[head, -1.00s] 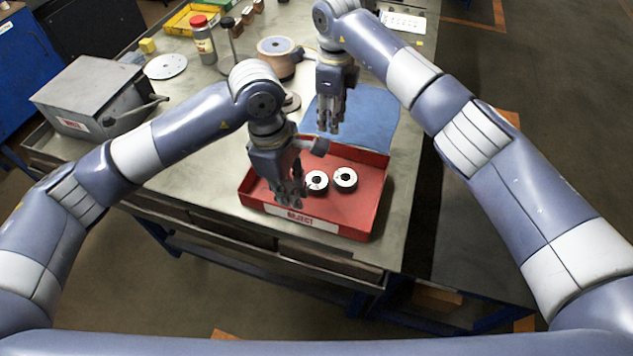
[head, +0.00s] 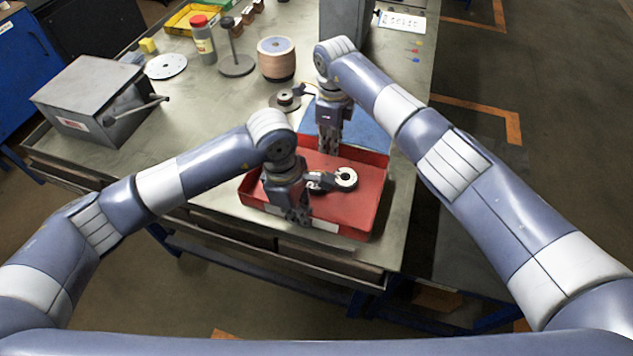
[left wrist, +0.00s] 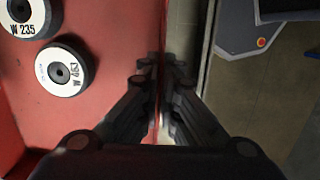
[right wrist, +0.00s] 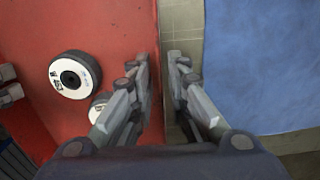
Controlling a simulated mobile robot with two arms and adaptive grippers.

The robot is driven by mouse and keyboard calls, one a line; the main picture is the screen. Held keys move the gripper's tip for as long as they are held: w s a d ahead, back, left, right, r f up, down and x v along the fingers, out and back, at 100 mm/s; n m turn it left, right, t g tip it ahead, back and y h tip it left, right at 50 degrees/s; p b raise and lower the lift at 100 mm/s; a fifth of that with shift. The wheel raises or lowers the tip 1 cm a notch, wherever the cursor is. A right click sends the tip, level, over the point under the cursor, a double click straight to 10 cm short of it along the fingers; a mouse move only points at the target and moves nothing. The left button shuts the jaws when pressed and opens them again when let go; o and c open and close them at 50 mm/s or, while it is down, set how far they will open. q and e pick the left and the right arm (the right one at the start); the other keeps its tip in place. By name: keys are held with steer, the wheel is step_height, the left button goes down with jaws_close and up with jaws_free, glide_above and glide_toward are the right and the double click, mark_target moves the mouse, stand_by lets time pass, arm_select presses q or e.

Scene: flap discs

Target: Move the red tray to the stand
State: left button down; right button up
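The red tray (head: 345,222) sits at the near corner of the workbench, with two round white-faced discs in it, one (head: 345,178) partly hidden by my left gripper. Both discs show in the left wrist view (left wrist: 66,69). My left gripper (head: 298,215) points down at the tray's near wall, one finger on each side; its fingers look close to the wall, but contact is unclear. My right gripper (right wrist: 159,65) points down over the far wall, fingers apart on either side, with a gap visible. A low dark surface (head: 465,265) right of the bench may be the stand; I cannot tell.
A blue mat (head: 370,135) lies just beyond the tray. A grey metal box (head: 92,100) with a handle stands at the left. A copper-coloured spool (head: 276,62), a spindle (head: 236,62) and a red-capped jar (head: 203,42) stand further back.

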arm_select(q)
steer(key=shift+w+r, duration=0.1)
steer(key=shift+r, duration=0.05)
arm_select(e)
steer(key=shift+w+r, duration=0.15)
jaws_close()
